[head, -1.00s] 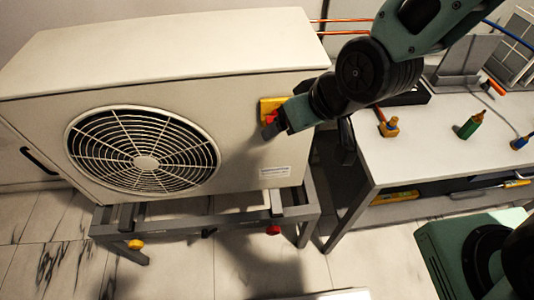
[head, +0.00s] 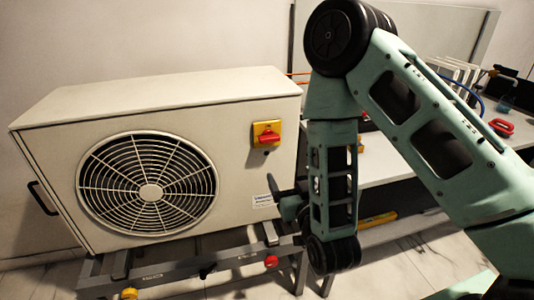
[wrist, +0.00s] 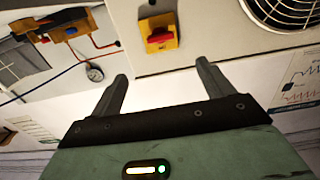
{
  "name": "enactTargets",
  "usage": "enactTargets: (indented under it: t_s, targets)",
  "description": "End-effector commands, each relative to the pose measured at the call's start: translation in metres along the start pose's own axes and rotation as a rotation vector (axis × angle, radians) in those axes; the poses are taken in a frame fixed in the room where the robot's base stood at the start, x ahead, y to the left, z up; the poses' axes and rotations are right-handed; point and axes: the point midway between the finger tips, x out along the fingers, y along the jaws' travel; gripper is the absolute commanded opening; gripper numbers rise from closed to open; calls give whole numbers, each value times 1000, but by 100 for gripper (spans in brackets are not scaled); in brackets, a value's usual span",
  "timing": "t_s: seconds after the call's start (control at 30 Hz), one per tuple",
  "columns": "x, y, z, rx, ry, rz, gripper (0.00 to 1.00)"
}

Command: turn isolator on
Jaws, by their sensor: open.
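The isolator (head: 261,128) is a yellow plate with a red handle (head: 268,138) on the front of the pale fan unit, right of the fan. The handle lies roughly level across the plate. The isolator also shows in the wrist view (wrist: 172,44), beyond my fingers, with its red handle (wrist: 159,35) crosswise. My gripper (wrist: 162,70) is open and empty, its two fingers apart and not touching the isolator. In the head view my gripper (head: 290,203) is a dark shape below and right of the isolator, partly hidden by my arm.
The fan unit (head: 160,103) stands on a grey metal frame (head: 180,272). A white workbench (head: 385,160) is behind my arm at the right. The wrist view shows a pressure gauge (wrist: 95,73) and copper pipes at the left.

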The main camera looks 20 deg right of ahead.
Motion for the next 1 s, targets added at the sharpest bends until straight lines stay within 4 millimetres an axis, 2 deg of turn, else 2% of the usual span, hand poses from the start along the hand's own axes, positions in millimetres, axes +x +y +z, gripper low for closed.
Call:
enactTargets:
  t_s: [0.33,0.57,1.0]
  targets:
    - [16,1,8,12,-1,12,80]
    - [29,1,5,4,7,3,80]
    - [119,0,-4,1,5,1,80]
